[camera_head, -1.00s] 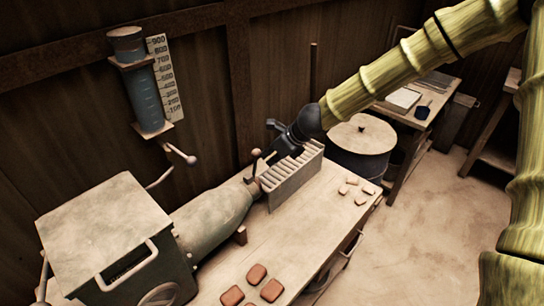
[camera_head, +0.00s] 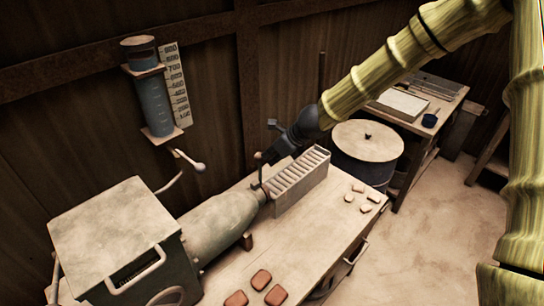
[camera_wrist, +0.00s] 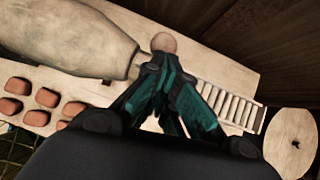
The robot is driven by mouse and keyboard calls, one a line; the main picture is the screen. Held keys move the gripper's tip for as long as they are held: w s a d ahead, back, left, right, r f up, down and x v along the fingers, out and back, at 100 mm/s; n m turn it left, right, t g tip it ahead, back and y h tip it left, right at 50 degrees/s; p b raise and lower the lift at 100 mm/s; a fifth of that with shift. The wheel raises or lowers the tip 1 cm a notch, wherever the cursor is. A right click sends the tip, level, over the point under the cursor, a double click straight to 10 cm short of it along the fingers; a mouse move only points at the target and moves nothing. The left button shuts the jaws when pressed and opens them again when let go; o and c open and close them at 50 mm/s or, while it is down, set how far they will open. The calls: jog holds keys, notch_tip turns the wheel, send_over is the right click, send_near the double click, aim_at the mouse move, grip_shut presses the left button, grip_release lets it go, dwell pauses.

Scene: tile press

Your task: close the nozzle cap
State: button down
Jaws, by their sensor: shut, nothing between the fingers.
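The press's grey tapered barrel (camera_head: 222,220) lies along the bench, its narrow nozzle end pointing at the ribbed rack. In the wrist view the barrel (camera_wrist: 75,35) narrows toward a round knob (camera_wrist: 163,42), which shows just beyond my fingertips. I cannot make out the nozzle cap itself; my fingers cover the nozzle end. My gripper (camera_head: 264,166) is at the nozzle end, above the bench. In the wrist view my gripper (camera_wrist: 158,66) is shut and empty, with its tips beside the knob; I cannot tell whether they touch.
The ribbed rack (camera_head: 300,182) stands close beside the nozzle. Reddish tiles (camera_head: 261,279) lie on the bench's near part and pale pieces (camera_head: 358,187) at its far end. A lidded drum (camera_head: 368,140) stands beyond the bench. A small ball-ended lever (camera_head: 198,166) is on the wall.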

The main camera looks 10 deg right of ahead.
jog(key=d+p+v, duration=0.1)
jog(key=p+v, duration=0.7)
jog(key=v, duration=0.5)
jog(key=s+d+f+n+g+h+b, duration=0.2)
jog(key=s+f+n+b, duration=0.15)
jog(key=s+f, duration=0.55)
jog(key=s+d+f+n+g+h+b, duration=0.15)
jog(key=s+f+n, duration=0.35)
jog(key=f, duration=0.7)
jog(key=s+d+f+n+g+h+b, duration=0.1)
jog(key=s+f+n+h+b, duration=0.2)
jog(key=s+f, duration=0.6)
jog(key=s+a+f+n+y+b, duration=0.1)
jog(key=s+f+n+b, duration=0.5)
jog(key=s+f+n, duration=0.9)
jog(key=s+a+f, duration=0.1)
jog(key=s+f, duration=0.2)
jog(key=shift+s+f+g, duration=0.2)
jog(key=shift+f+g, duration=0.1)
jog(key=shift+g, duration=0.05)
jog(key=shift+n+y, duration=0.25)
